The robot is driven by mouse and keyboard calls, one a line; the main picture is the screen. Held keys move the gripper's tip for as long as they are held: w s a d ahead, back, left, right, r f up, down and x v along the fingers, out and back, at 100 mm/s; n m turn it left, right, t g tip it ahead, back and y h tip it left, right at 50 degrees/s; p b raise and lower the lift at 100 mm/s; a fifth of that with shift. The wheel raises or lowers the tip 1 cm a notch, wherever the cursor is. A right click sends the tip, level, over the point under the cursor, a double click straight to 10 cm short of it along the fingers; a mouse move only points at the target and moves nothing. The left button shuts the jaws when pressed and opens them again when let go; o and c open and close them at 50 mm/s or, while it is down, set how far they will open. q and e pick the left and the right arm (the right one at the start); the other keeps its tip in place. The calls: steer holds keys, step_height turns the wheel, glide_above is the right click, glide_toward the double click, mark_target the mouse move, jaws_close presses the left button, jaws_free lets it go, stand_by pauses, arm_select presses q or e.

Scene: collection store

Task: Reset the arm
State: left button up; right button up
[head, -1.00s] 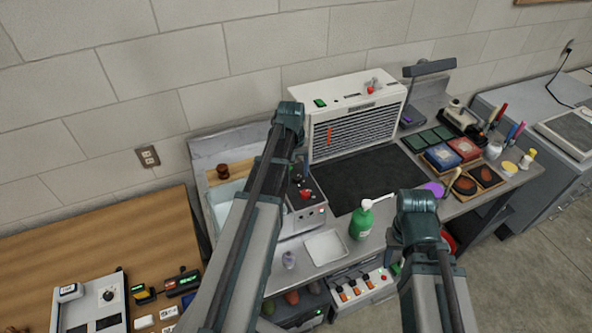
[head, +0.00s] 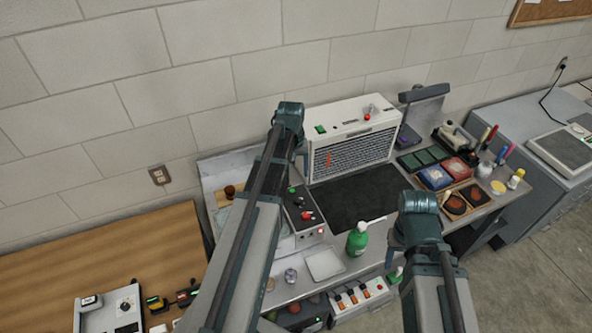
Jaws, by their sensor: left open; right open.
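My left arm (head: 247,220) rises from the bottom edge left of centre, its bent joint in front of the back wall beside the white slatted unit. My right arm (head: 425,265) rises from the bottom right, its bent joint over the front of the workbench. Both arms fold away from the camera at these joints. The jaws of both grippers are hidden behind the arms, and I see nothing held.
The grey workbench carries a white slatted unit (head: 352,148), a black mat (head: 350,198), a green bottle (head: 357,240), a white tray (head: 325,264) and a control box (head: 303,213). A wooden table (head: 110,262) is at left, a grey cabinet (head: 520,165) at right. Floor is bare at lower right.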

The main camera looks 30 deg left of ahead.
stand_by(0.4)
arm_select(q)
steer(key=s+d+f+m+y+b, duration=0.1)
steer(key=s+d+f+m+b, duration=0.3)
steer(key=s+d+f+b, duration=0.4)
steer(key=s+d+f+m+b, duration=0.5)
steer(key=s+d+f+b, duration=0.4)
steer(key=d, duration=0.8)
step_height(320, 180, down, 4)
steer(key=b, duration=0.4)
steer(key=shift+y, duration=0.4)
